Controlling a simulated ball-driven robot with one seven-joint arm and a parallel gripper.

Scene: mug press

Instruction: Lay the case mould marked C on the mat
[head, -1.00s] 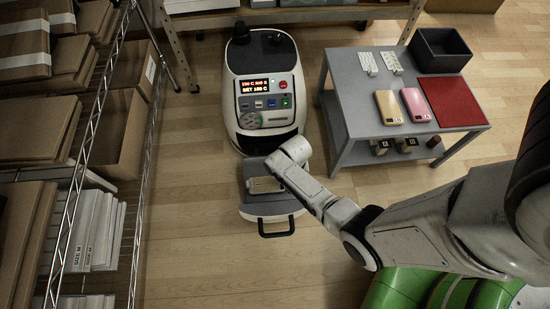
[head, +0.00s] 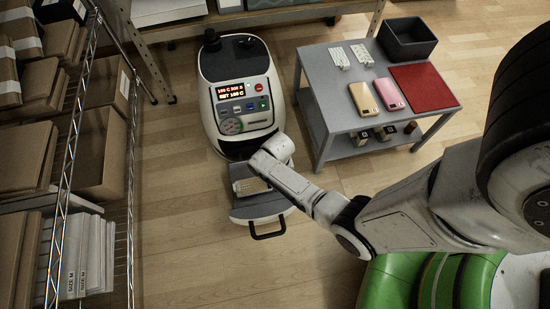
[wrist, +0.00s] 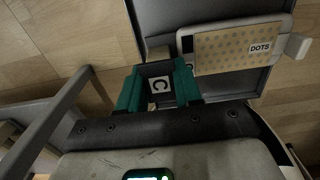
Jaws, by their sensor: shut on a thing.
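The case mould marked C (wrist: 187,43) is a pale, flat piece bearing a tan dotted panel labelled DOTS. It also shows in the head view (head: 250,187), over the press's pulled-out drawer (head: 262,208). My gripper (wrist: 160,82) has its teal fingers closed on the dark block with the white C label at one end of the mould. My wrist hides the fingers in the head view. I cannot tell whether the mould rests in the drawer or is slightly raised. The red mat (head: 425,86) lies bare on the grey table's right end.
The grey table (head: 325,100) also carries a yellow case (head: 365,98), a pink case (head: 390,95), two white patterned strips and a dark bin (head: 410,38). Small labelled blocks sit on its lower shelf. The press (head: 238,85) stands left of it. A wire rack (head: 70,150) lines the left.

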